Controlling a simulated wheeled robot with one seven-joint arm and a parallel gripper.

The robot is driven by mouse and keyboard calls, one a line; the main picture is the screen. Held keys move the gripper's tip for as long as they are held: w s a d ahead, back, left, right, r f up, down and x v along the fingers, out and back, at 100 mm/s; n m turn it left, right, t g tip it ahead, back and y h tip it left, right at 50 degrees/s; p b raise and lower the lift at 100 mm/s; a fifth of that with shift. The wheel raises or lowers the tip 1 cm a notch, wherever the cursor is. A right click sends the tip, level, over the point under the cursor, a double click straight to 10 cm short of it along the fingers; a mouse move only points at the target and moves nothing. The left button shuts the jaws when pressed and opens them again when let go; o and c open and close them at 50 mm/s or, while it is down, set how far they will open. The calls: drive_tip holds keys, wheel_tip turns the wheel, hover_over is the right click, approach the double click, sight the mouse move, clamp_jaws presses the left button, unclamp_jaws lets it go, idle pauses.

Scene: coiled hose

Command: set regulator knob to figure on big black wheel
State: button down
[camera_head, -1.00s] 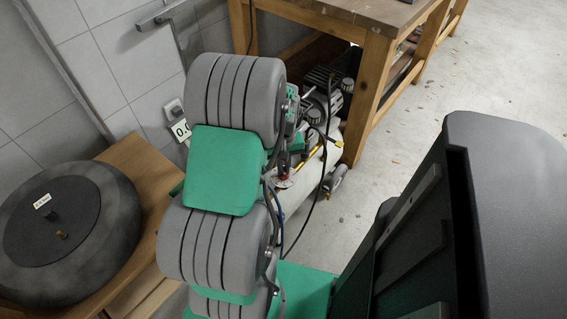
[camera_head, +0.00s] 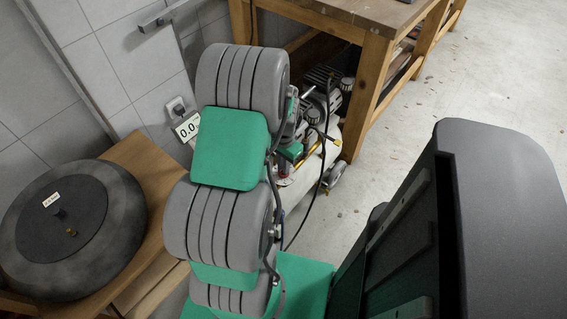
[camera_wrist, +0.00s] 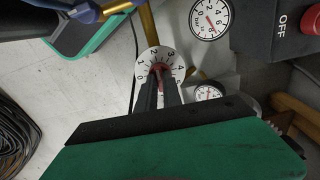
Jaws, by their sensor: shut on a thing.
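The regulator knob (camera_wrist: 158,68) is red and sits in the middle of a white round dial (camera_wrist: 153,55) with numerals, in the wrist view. My gripper (camera_wrist: 160,82) has its two dark fingers closed on the knob from below. The fingers cover the lower part of the dial, and I cannot tell exactly which numeral the knob points at. The big black wheel (camera_head: 22,255) lies flat at the left in the head view. A small white label (camera_head: 52,199) is on its hub; its print is too small to read surely.
Two pressure gauges (camera_wrist: 209,18) (camera_wrist: 208,93) and a red OFF button (camera_wrist: 311,20) are near the dial. The wheel lies on a wooden bench (camera_head: 150,165). A wooden table (camera_head: 350,12) stands behind the compressor.

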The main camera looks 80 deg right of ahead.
drive_tip(key=shift+m+p, duration=0.35)
drive_tip(key=shift+m, duration=1.65)
drive_tip(key=c, duration=1.5)
unclamp_jaws()
wheel_tip(320, 180, up, 8)
drive_tip(key=shift+f+p, duration=0.1)
drive_tip(key=shift+p, duration=0.5)
